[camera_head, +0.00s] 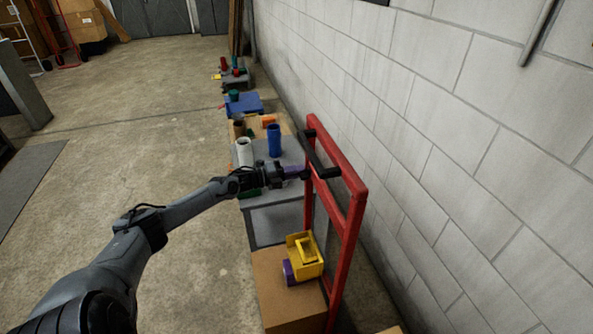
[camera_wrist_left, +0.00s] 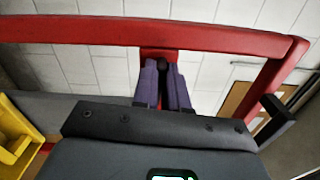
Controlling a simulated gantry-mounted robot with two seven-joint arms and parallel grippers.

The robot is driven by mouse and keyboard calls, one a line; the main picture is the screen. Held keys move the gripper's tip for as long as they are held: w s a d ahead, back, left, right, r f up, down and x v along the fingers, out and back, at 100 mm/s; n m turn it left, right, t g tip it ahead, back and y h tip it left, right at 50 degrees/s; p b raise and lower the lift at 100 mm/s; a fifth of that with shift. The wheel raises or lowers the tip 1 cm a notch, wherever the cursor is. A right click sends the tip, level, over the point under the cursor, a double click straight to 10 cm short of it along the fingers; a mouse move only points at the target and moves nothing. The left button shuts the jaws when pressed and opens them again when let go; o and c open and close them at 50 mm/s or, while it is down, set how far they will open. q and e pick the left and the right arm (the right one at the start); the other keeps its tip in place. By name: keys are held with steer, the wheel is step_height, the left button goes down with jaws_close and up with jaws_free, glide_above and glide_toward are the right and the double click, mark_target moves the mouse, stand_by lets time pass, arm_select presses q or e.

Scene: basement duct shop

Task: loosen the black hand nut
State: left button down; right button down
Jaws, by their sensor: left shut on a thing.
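The black hand nut (camera_wrist_left: 162,68) shows in the left wrist view as a small dark shape between my purple fingertips, just below a red bracket on the red frame. My fingers cover most of it. My left gripper (camera_wrist_left: 163,72) is shut on it. In the head view my left gripper (camera_head: 301,172) reaches the red frame (camera_head: 348,183) from the left, at a black bar. I cannot make out the nut clearly there. My right gripper is in neither view.
The black bar (camera_head: 316,156) sits close to my left gripper. Blue (camera_head: 274,141) and white (camera_head: 244,153) cylinders stand behind my wrist. A yellow holder (camera_head: 304,258) rests on a cardboard box (camera_head: 284,298) below. A block wall (camera_head: 450,120) bounds the right; open floor lies left.

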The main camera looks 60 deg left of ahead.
arm_select(q)
steer(key=shift+n, duration=0.6)
steer(key=shift+f, duration=0.1)
steer(key=c, duration=1.2)
jaws_free()
steer(key=shift+o, duration=0.2)
steer(key=p+v, duration=0.3)
steer(key=v, duration=0.8)
